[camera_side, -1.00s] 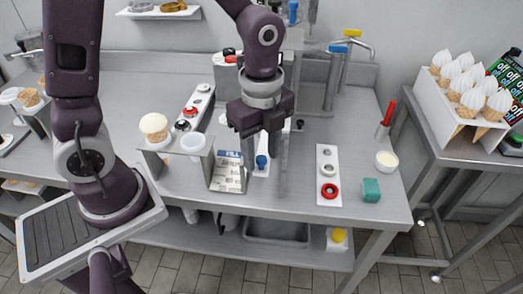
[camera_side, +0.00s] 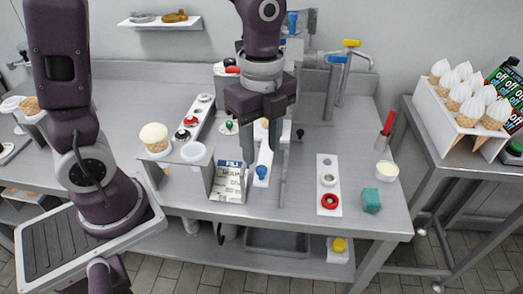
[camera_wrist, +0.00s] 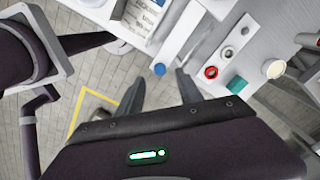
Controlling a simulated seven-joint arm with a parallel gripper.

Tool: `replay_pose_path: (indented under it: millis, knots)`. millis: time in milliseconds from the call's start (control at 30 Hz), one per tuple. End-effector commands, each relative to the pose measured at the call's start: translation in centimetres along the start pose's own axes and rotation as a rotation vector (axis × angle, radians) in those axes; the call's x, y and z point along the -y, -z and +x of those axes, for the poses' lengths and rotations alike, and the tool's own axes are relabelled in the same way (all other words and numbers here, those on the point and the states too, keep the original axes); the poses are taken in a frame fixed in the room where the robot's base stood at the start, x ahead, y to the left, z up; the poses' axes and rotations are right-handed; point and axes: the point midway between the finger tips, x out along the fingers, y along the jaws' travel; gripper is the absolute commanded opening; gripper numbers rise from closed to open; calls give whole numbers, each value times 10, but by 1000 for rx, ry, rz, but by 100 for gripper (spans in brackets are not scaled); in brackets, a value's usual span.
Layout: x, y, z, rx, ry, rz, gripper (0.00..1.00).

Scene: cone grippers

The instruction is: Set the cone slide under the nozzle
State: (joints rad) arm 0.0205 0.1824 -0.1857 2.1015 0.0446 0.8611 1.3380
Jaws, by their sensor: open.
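The cone slide appears to be the narrow white strip with a blue knob (camera_side: 261,172) at its front end, on the bench beside the "FILL" sign (camera_side: 228,182). The knob also shows in the wrist view (camera_wrist: 160,69), just beyond my fingertips. My gripper (camera_side: 265,180) is open and empty, pointing down, with one finger on each side of the knob in the side view. A small tan shape (camera_side: 265,123) shows between the fingers, partly hidden. The nozzle is hidden or cannot be told apart from the metal dispenser behind my gripper.
A white panel with a red ring (camera_side: 330,196) and a teal block (camera_side: 371,200) lie to the right. A rack of cones (camera_side: 470,112) stands at far right.

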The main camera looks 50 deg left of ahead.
Motion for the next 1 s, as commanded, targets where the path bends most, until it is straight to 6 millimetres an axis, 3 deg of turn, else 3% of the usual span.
replay_pose_path:
  millis: [200, 533, 767, 1000]
  knots:
    - [-1, 0, 39, 0, -4, 0, 43]
    - [0, 0, 48, 0, 0, 0, 43]
    - [0, 0, 48, 0, 0, 0, 0]
    - [0, 0, 48, 0, 0, 0, 0]
